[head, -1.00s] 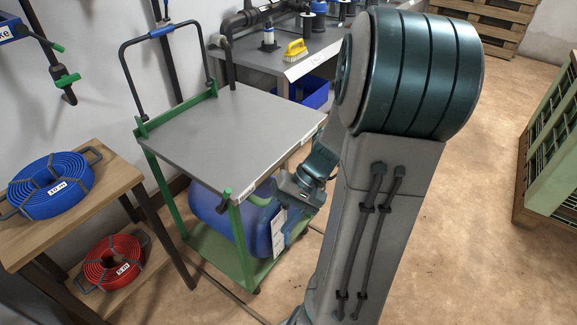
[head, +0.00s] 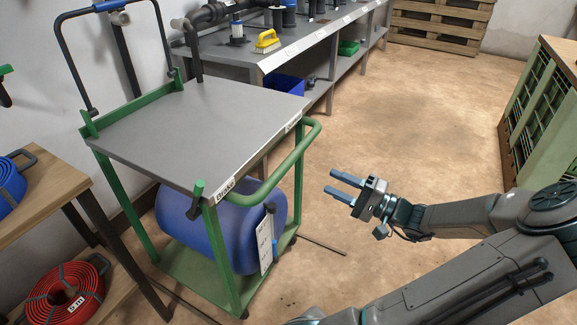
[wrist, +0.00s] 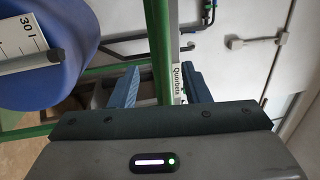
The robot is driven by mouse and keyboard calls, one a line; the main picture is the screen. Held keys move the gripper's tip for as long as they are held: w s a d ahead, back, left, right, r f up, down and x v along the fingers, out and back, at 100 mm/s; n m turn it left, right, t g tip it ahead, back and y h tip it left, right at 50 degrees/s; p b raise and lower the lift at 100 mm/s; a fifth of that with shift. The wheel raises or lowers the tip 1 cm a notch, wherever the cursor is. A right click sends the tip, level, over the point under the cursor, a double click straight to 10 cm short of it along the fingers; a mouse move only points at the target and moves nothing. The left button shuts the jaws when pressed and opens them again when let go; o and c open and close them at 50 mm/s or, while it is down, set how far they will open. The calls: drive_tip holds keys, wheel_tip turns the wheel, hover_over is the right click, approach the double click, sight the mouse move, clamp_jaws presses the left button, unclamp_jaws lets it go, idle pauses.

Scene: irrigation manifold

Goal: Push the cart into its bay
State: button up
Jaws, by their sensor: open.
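The cart (head: 215,125) has a grey top, green frame and black push bar at its back left. A green curved handle (head: 300,160) is on its right side. A label reading "Brake" is on its front edge beside a short green lever with a black end (head: 195,205). A blue drum (head: 205,225) lies on its lower shelf. My gripper (head: 331,181) is open and empty, right of the handle and apart from it. In the wrist view a green post (wrist: 160,45) shows between my open fingers (wrist: 160,88). I cannot make out the bay.
A wooden table (head: 65,195) with blue and red hose coils stands close on the left. A workbench (head: 240,58) with fittings stands behind the cart. A green crate rack (head: 545,120) is at the right. Thin dark bars (head: 322,245) lie on the floor. Floor at centre right is clear.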

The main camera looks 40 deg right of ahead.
sight(292, 158)
drive_tip(key=shift+d+r+b+x, duration=0.15)
drive_tip(key=shift+b+x, duration=0.6)
drive_tip(key=shift+x, duration=1.45)
drive_tip(key=shift+d+b+x, duration=0.15)
drive_tip(key=shift+b+x, duration=0.65)
drive_tip(key=shift+x, duration=1.35)
drive_tip(key=shift+d+r+b+x, duration=0.15)
drive_tip(key=shift+b+x, duration=0.6)
drive_tip(key=shift+x, duration=1.45)
drive_tip(key=shift+w, duration=0.15)
drive_tip(key=shift+t+h, duration=0.3)
clamp_jaws()
